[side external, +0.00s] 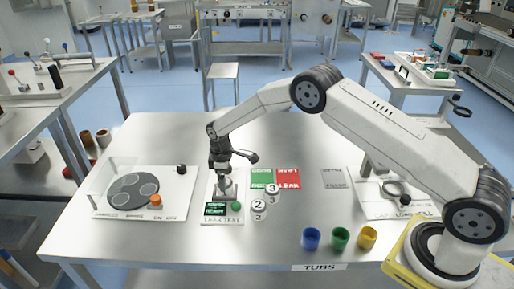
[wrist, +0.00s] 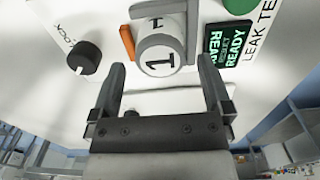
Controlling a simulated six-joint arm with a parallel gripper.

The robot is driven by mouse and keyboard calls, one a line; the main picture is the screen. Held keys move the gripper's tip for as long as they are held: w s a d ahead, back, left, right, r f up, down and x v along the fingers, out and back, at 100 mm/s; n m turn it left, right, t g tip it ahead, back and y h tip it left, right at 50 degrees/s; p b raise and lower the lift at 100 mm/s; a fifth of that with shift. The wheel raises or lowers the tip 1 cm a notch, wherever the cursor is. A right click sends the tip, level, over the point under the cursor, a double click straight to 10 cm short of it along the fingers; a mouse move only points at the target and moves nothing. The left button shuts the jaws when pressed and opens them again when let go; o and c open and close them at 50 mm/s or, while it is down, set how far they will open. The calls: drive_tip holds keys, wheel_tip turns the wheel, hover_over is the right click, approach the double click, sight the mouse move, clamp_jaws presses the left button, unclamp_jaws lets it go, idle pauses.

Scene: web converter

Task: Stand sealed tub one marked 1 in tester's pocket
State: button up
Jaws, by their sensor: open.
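Tub one, white with a black 1 on its lid, shows in the wrist view (wrist: 158,60) at the leak tester, next to an orange piece and grey walls. Whether it is fully down in the pocket I cannot tell. The leak tester (side external: 210,216), a white plate with a dark green-lettered display and a green button, also shows in the wrist view (wrist: 262,42); its display reads READY. My gripper (wrist: 161,62) is open, its fingers on either side of the tub with gaps showing. In the side view my gripper (side external: 223,176) points down over the tester and largely hides the tub.
A tub marked 2 (side external: 258,207) and another numbered tub (side external: 271,190) stand right of the tester. Green (side external: 262,176) and red (side external: 288,177) panels lie behind them. Blue, green and yellow cups (side external: 340,238) stand at the front. A plate with a dark disc (side external: 133,192) is left.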

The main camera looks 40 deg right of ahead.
wheel_tip(320, 180, up, 11)
idle(0.5)
idle(0.4)
drive_tip(key=s+d+r+m+t, duration=0.1)
drive_tip(key=s+m, duration=0.3)
drive_tip(key=s, duration=1.1)
drive_tip(key=s+d+r+m+t, duration=0.1)
drive_tip(key=s+d+r+m, duration=0.2)
drive_tip(key=s, duration=1.1)
drive_tip(key=shift+s+d+r+m+t, duration=0.3)
drive_tip(key=shift+s+d+m, duration=0.1)
drive_tip(key=shift+m, duration=0.5)
